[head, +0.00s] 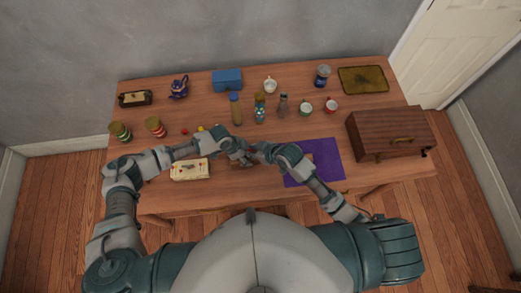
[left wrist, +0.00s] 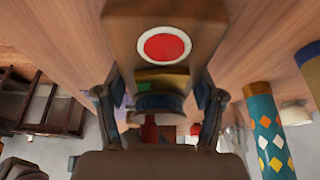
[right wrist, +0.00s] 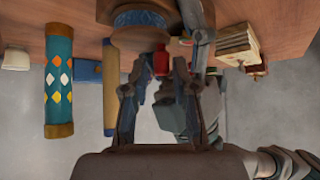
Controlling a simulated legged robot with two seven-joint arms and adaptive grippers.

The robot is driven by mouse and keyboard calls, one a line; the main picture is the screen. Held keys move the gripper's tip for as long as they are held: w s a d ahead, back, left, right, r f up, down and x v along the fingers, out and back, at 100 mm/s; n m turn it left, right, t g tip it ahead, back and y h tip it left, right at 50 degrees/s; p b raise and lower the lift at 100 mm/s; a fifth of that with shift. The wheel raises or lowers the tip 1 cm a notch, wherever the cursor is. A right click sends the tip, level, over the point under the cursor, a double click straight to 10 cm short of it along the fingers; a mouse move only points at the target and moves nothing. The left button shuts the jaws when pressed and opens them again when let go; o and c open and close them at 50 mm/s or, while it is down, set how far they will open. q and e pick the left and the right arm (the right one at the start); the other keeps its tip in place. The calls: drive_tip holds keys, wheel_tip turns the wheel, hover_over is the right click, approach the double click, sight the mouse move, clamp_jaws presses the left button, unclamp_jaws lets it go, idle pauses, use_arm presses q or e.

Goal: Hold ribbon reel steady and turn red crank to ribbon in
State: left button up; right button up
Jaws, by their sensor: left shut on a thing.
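The ribbon reel has a wooden body with a red disc in a white ring (left wrist: 165,45) and a dark blue band; the right wrist view shows this band (right wrist: 140,17) at the top. My left gripper (left wrist: 159,97) is shut on the reel, one finger at each side. The red crank (right wrist: 160,62) has a red knob and shows between the fingertips of my right gripper (right wrist: 159,68), which are apart; contact cannot be told. In the head view my right gripper (head: 249,153) is beside the left one, and together they mostly hide the reel.
A patterned teal cylinder (right wrist: 59,80) stands close by, among bottles and cups farther back. A cream decorated box (head: 190,171) lies left of the grippers. A purple mat (head: 328,166) and a wooden chest (head: 390,134) are to the right.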

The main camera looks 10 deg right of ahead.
use_arm(q)
drive_tip(key=shift+d, duration=0.1)
use_arm(e)
drive_tip(key=v, duration=1)
drive_tip(key=shift+d, duration=0.2)
use_arm(q)
drive_tip(key=o, duration=1.5)
drive_tip(key=shift+o, duration=0.2)
